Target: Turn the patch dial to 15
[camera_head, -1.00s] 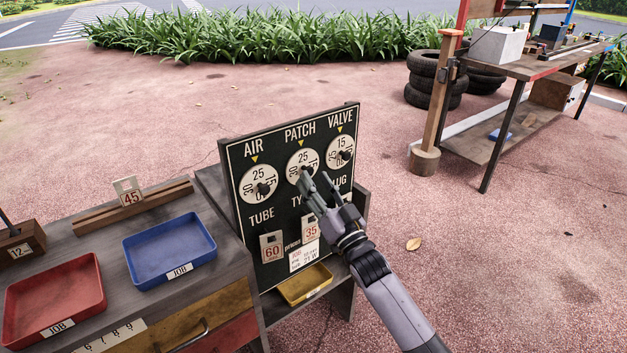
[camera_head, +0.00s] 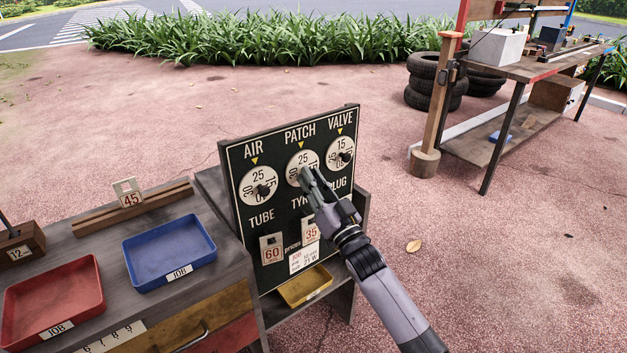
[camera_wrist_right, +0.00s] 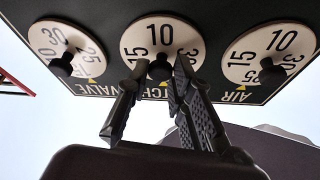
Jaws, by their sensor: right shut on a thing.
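The black board (camera_head: 285,205) carries three white dials with dark knobs and yellow pointers. The patch dial (camera_head: 303,159) is the middle one, with 25 at its pointer in the head view. My right gripper (camera_head: 305,174) reaches it from the lower right and is shut on the patch dial's knob, hiding the lower part of the dial. In the wrist view, seen upside down, my gripper fingers (camera_wrist_right: 152,80) sit on either side of the knob (camera_wrist_right: 161,68) on the patch dial (camera_wrist_right: 136,45). My left gripper is not in view.
The air dial (camera_head: 257,180) stands to the left, the valve dial (camera_head: 339,146) close to the right. Below are price tags (camera_head: 272,247) and a yellow tray (camera_head: 303,287). A bench with blue (camera_head: 168,240) and red (camera_head: 50,292) trays stands left.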

